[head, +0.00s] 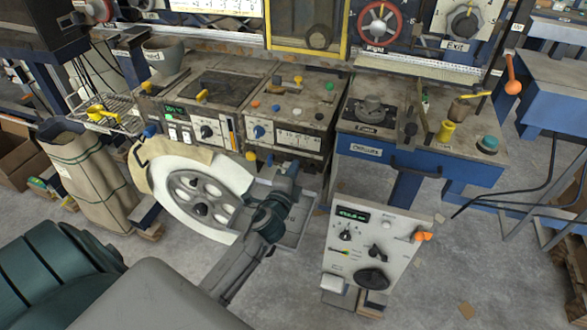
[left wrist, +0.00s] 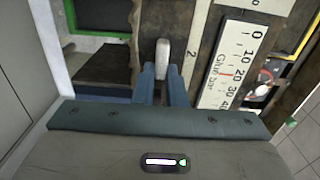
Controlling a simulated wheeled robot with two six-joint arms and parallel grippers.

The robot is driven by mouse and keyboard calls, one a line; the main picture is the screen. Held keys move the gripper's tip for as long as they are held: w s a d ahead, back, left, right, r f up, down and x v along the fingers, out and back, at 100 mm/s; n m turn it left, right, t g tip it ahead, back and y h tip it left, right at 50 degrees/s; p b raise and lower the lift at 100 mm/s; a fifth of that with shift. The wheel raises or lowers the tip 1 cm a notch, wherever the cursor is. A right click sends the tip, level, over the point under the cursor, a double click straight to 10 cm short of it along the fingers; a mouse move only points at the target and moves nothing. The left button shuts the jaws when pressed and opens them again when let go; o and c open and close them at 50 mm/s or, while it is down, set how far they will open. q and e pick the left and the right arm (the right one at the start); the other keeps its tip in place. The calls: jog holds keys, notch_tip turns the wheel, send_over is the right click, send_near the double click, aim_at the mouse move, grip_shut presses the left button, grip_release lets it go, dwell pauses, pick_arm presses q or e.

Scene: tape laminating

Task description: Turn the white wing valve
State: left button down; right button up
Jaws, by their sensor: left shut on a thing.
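The white wing valve (left wrist: 162,58) shows in the left wrist view as a narrow, upright white piece with a rounded end. It lies between the two blue fingers of my left gripper (left wrist: 162,80), which is shut on it. In the head view my left gripper (head: 291,168) reaches up to the lower front of the machine, right of the large white roll. There the gripper and arm hide the valve. How far the valve is turned cannot be told. My right gripper is in neither view.
The white roll (head: 170,178) stands close left of my left arm. A white control box (head: 393,246) with knobs stands on the right. In the left wrist view a glue bar scale (left wrist: 226,62) sits right of the valve. Grey floor (head: 480,250) is open at the right.

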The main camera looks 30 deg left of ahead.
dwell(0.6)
pick_arm(q)
jog(key=c, duration=1.5)
grip_release()
jog(key=shift+b+v, duration=1.5)
jog(key=shift+v, duration=3.95)
jog(key=shift+d+f, duration=0.1)
jog(key=shift+d, duration=0.05)
